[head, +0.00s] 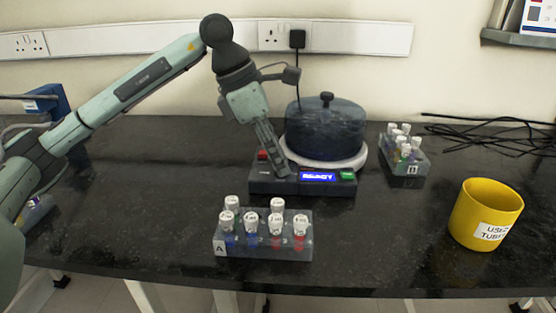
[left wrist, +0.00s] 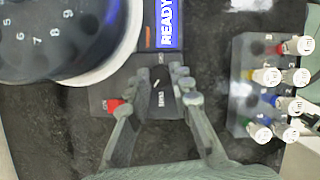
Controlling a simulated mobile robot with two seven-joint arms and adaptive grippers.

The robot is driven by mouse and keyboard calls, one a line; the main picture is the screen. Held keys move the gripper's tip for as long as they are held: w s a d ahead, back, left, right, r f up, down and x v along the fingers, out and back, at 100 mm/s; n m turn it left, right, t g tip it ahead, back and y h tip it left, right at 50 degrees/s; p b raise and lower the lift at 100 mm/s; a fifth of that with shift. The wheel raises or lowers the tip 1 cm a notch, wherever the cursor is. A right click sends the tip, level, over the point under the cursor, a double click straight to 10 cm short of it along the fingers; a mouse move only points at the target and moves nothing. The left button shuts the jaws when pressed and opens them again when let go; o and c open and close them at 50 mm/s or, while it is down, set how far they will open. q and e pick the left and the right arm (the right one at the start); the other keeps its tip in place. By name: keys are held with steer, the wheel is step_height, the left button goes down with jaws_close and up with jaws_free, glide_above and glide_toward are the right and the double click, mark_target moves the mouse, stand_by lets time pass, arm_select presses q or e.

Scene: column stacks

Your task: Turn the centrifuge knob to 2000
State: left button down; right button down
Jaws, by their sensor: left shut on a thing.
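The centrifuge (head: 325,135) stands at the back middle of the bench, with a dark round lid and a white rim. Its front panel has a blue display (head: 318,176) reading READY, a red button (head: 262,155) and a green button (head: 347,175). My left gripper (head: 283,168) reaches down to the panel left of the display. In the left wrist view my left gripper (left wrist: 160,82) has its fingertips on either side of the dark knob (left wrist: 158,85), which has a small white mark, and is shut on it. The fingers hide the knob in the head view. My right gripper is out of view.
Tube rack A (head: 220,248) stands in front of the centrifuge, and rack B (head: 412,168) stands to its right. A yellow USED TUBES cup (head: 485,215) is at the right. Black cables (head: 490,135) lie behind it. The bench left of rack A is mostly clear.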

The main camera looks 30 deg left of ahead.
arm_select(q)
steer(key=n+t+y, duration=0.1)
steer(key=n, duration=0.2)
steer(key=shift+s+d+n, duration=0.1)
steer(key=shift+n, duration=0.2)
steer(key=shift+n+y+b, duration=0.3)
steer(key=shift+n+b, duration=0.05)
steer(key=shift+n, duration=0.55)
steer(key=shift+n+y, duration=0.3)
steer(key=shift+n, duration=0.4)
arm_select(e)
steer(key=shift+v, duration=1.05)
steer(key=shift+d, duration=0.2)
arm_select(q)
steer(key=c, duration=1.3)
jaws_free()
steer(key=shift+t, duration=0.3)
steer(key=shift+c, duration=0.2)
steer(key=shift+r, duration=0.1)
